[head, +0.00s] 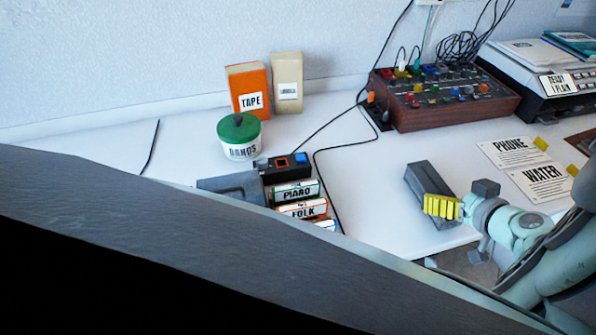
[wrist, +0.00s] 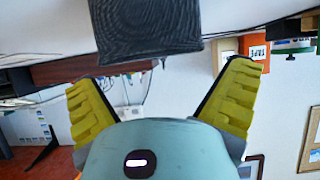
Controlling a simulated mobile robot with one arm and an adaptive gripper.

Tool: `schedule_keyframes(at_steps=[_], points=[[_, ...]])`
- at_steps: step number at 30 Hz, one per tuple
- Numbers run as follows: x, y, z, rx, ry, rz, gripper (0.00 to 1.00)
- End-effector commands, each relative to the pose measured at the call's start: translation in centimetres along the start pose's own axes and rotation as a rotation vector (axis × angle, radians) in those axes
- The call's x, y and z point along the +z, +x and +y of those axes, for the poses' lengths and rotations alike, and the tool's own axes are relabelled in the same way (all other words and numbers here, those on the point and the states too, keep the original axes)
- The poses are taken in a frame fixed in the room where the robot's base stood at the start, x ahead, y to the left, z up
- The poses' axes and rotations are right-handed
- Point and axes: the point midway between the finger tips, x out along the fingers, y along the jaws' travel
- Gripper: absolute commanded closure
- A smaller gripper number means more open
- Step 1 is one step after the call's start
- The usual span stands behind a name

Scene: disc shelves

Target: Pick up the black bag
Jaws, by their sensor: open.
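A dark, box-shaped item that fits the black bag (head: 420,181) lies on the white table at the right, near the front edge. In the wrist view the black bag (wrist: 145,25) shows a ribbed, dark surface at the top, beyond the fingertips. My gripper (head: 436,205) has yellow fingers and overlaps the bag's near end in the head view. In the wrist view my gripper (wrist: 160,78) has its fingers spread wide with nothing between them. Whether the fingers touch the bag cannot be told.
A wooden mixer box (head: 440,105) with cables stands behind. Signs (head: 515,151) lie to the right. An orange tape box (head: 247,90), a green-lidded jar (head: 239,137), a grey case (head: 232,187) and labelled rolls (head: 302,209) are left. The table between rolls and bag is mostly clear.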

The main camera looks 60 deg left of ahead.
Motion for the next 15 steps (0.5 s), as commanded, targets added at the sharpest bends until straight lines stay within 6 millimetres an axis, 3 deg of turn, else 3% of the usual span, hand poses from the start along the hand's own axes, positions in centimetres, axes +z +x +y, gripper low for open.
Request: schedule_keyframes(at_steps=[7, 15], points=[[0.2, 2.8, -0.2, -0.009, 0.000, -0.002, 0.00], [0.2, 3.4, -0.2, -0.004, -0.002, -0.001, 0.00]])
